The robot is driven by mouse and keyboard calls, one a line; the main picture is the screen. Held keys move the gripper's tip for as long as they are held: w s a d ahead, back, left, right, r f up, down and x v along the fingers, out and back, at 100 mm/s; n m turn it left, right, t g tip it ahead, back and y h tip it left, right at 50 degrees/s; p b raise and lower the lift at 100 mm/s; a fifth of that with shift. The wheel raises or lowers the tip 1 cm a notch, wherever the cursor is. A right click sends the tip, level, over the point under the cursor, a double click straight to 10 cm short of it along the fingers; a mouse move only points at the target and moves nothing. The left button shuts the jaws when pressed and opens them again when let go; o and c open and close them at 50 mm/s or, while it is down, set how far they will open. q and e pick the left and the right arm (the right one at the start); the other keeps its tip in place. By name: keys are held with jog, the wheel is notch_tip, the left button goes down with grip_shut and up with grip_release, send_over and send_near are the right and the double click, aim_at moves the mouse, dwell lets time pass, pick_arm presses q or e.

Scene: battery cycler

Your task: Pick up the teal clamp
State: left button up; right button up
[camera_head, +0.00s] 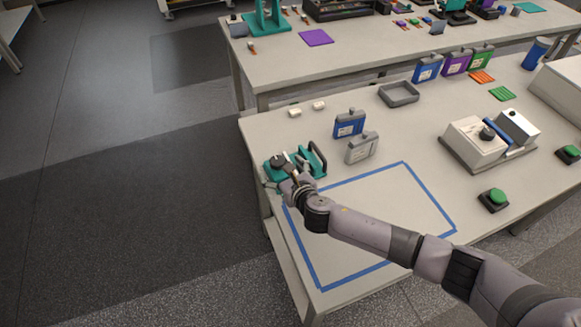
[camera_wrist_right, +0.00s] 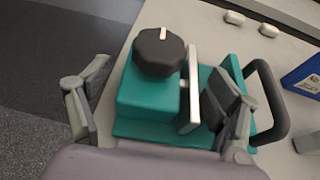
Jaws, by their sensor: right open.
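The teal clamp (camera_head: 276,174) sits at the left edge of the near table, with a black knob, an upright pale plate and a dark curved handle. In the right wrist view the clamp (camera_wrist_right: 145,98) fills the middle. My right gripper (camera_head: 291,180) is at the clamp, and its fingers partly cover it in the head view. In the wrist view the right gripper (camera_wrist_right: 158,100) is open, one finger left of the teal body, the other right of the pale plate, near the handle. Contact cannot be told. My left gripper is in neither view.
A blue case (camera_head: 349,124) and a grey case (camera_head: 361,148) stand just right of the clamp. Two small white pieces (camera_head: 295,113) lie behind it. A blue tape outline (camera_head: 405,165) marks clear table under my arm. A grey tray (camera_head: 399,94) lies further back.

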jog(key=c, duration=1.9)
jog(key=shift+o, duration=0.2)
jog(key=shift+r, duration=0.2)
